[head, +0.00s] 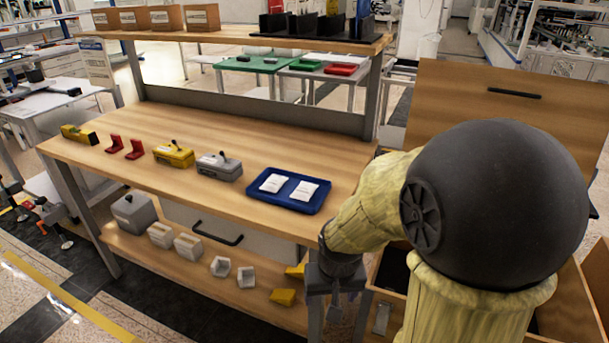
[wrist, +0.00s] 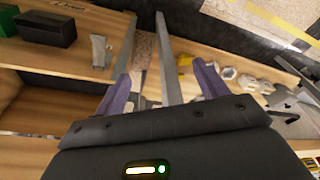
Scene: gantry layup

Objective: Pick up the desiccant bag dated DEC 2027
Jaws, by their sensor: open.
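Two small white bags, a left one (head: 272,184) and a right one (head: 304,191), lie side by side in a blue tray (head: 287,204) on the workbench. Their print is too small to read, so I cannot tell which is dated DEC 2027. My gripper (wrist: 162,82) is open with nothing between its two purple fingers. In the head view it hangs at the bench's front right corner, below and to the right of the tray, partly hidden by my arm. The tray and its bags are not visible in the wrist view.
On the bench (head: 200,125), left of the tray, stand a grey box (head: 219,168), a yellow box (head: 173,156) and red brackets (head: 125,146). A lower shelf (head: 205,270) holds white blocks and yellow pieces. The bench behind the tray is clear.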

